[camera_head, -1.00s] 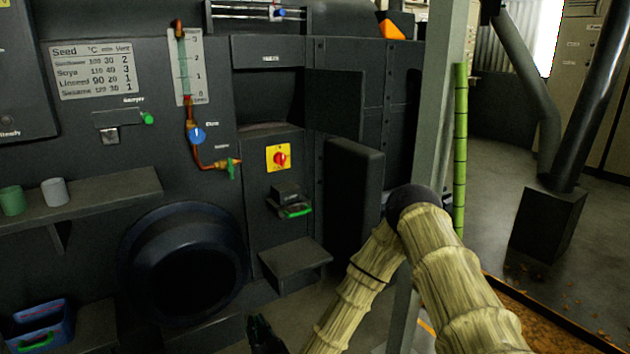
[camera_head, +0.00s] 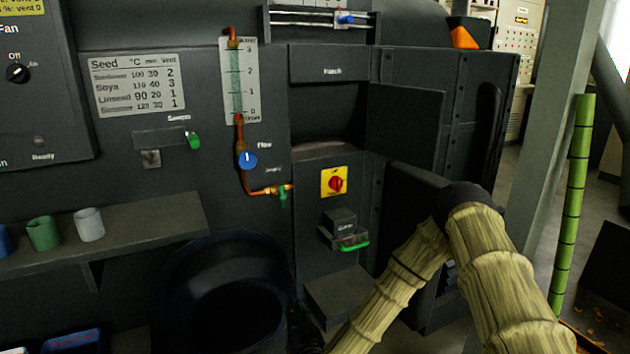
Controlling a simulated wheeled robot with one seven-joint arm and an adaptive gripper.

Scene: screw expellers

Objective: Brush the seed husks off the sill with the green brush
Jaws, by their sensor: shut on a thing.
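The machine front has a recessed hatch opening with a ledge along its bottom, likely the sill (camera_head: 325,152). Its dark door (camera_head: 405,128) stands open to the right. I cannot make out husks on the ledge at this size. My jointed, straw-coloured arm bends at a dark elbow at right and runs down to the lower left. A dark shape at the bottom edge looks like my gripper (camera_head: 305,332), below and well apart from the ledge. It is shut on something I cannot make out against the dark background. I cannot identify the green brush.
A shelf (camera_head: 130,228) at left carries a green cup (camera_head: 43,233) and a grey cup (camera_head: 89,224). A blue box (camera_head: 70,343) is cut off below. A round dark opening (camera_head: 235,310) and a small step (camera_head: 350,295) lie low. A grey post (camera_head: 550,140) stands at right.

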